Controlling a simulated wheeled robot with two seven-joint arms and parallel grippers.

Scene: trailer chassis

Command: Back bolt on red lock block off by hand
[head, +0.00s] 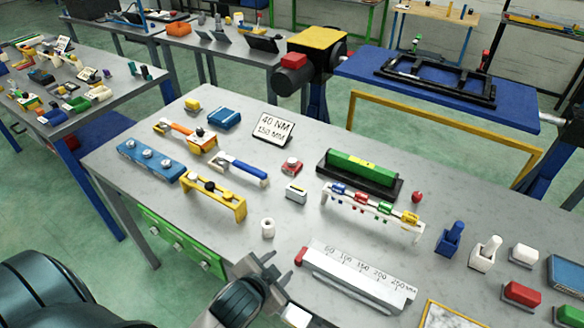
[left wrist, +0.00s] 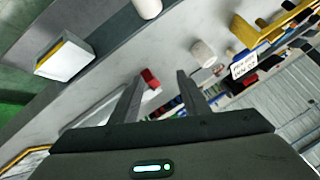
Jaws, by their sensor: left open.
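My right gripper is not in view.
A yellow bridge stand (head: 213,194), a white rack (head: 371,211) and a green bar in a black tray (head: 360,172) stand around the red block.

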